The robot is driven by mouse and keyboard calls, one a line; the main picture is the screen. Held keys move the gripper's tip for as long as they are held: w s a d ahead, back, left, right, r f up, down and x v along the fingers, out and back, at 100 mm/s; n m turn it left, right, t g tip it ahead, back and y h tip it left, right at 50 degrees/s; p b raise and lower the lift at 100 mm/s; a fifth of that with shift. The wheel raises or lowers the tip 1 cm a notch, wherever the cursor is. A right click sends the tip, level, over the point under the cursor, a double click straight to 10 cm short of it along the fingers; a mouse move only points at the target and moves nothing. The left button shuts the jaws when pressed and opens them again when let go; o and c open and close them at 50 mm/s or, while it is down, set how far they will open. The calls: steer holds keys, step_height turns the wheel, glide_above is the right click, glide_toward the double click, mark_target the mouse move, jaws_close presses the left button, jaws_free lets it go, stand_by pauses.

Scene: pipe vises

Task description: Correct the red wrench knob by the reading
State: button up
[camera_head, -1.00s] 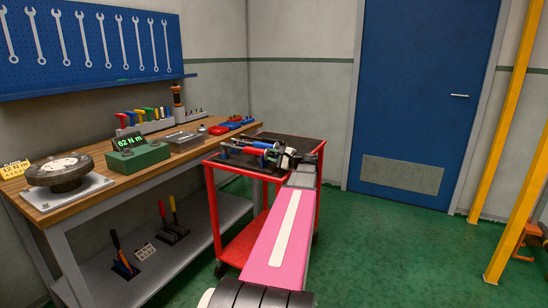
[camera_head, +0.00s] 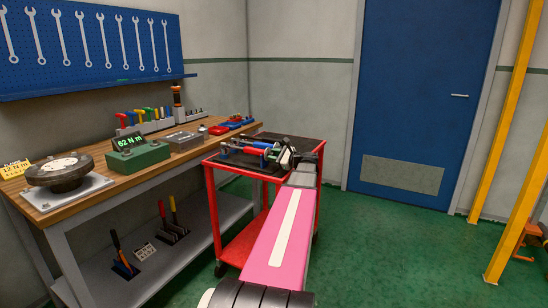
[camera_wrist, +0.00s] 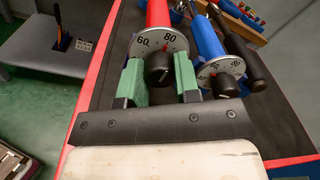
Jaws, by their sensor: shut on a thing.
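The red wrench (camera_wrist: 158,15) lies on the cart with its dial end toward me. Its white dial (camera_wrist: 145,42) shows 60 at left and 80 at right. Its black knob (camera_wrist: 158,72) sits between the green fingers of my gripper (camera_wrist: 158,66), which is shut on it. The red wrench also shows in the head view (camera_head: 254,152), partly hidden by my gripper. The blue wrench (camera_wrist: 206,38) lies to its right, with its own dial and black knob. A green tester (camera_head: 138,158) on the bench displays 62 N m.
The red cart (camera_head: 214,205) with a dark top stands beside the wooden bench (camera_head: 112,180). A black handle (camera_wrist: 248,62) lies right of the blue wrench.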

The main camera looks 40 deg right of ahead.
stand_by(0.5)
steer(key=o, duration=0.9)
steer(key=shift+o, duration=0.2)
steer(key=shift+s, duration=0.1)
steer(key=v, duration=1)
steer(key=shift+s+d, duration=0.2)
steer(key=shift+s, duration=0.1)
